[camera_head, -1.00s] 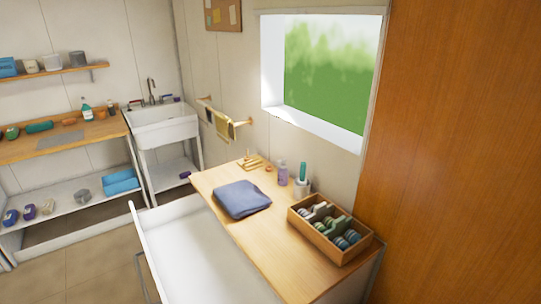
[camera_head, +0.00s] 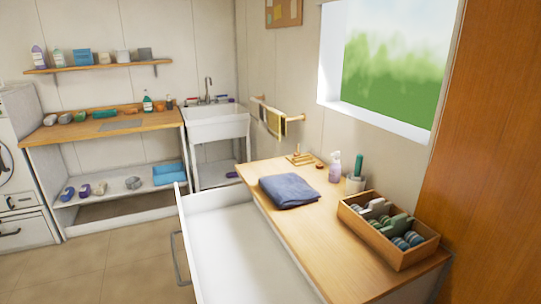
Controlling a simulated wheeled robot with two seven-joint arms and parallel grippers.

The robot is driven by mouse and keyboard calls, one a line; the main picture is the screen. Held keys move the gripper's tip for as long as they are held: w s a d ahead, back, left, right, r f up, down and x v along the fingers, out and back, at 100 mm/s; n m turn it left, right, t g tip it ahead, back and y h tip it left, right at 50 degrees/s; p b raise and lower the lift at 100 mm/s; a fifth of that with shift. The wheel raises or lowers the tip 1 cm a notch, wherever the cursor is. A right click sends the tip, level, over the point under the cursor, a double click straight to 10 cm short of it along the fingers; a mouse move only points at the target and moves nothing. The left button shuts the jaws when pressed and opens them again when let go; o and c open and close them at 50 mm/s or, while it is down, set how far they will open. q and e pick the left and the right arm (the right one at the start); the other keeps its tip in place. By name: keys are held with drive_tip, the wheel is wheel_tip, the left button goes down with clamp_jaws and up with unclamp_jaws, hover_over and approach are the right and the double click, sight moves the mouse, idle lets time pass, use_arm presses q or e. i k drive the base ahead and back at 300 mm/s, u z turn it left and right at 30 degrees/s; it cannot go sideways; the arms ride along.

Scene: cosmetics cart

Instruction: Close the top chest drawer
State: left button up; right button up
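The top chest drawer (camera_head: 229,250) is pulled far out to the left of the chest and looks white and empty inside. Its grey bar handle (camera_head: 180,258) is on its left-hand front face. The chest's wooden top (camera_head: 300,233) stands to the right of the drawer. Neither of my grippers shows in the head view.
On the chest top are a folded blue cloth (camera_head: 289,190), a wooden organiser box (camera_head: 390,253), a spray bottle (camera_head: 335,168) and a cup (camera_head: 355,184). A sink (camera_head: 216,122) and a workbench (camera_head: 95,130) stand behind. The tiled floor (camera_head: 110,267) left of the drawer is clear.

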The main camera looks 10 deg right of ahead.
sight(236, 255)
drive_tip(key=k, duration=0.5)
drive_tip(key=u, duration=1.6)
drive_tip(key=i, duration=0.85)
drive_tip(key=z, duration=1.45)
drive_tip(key=k, duration=0.35)
drive_tip(key=z, duration=0.85)
drive_tip(key=i, duration=0.85)
drive_tip(key=u, duration=0.5)
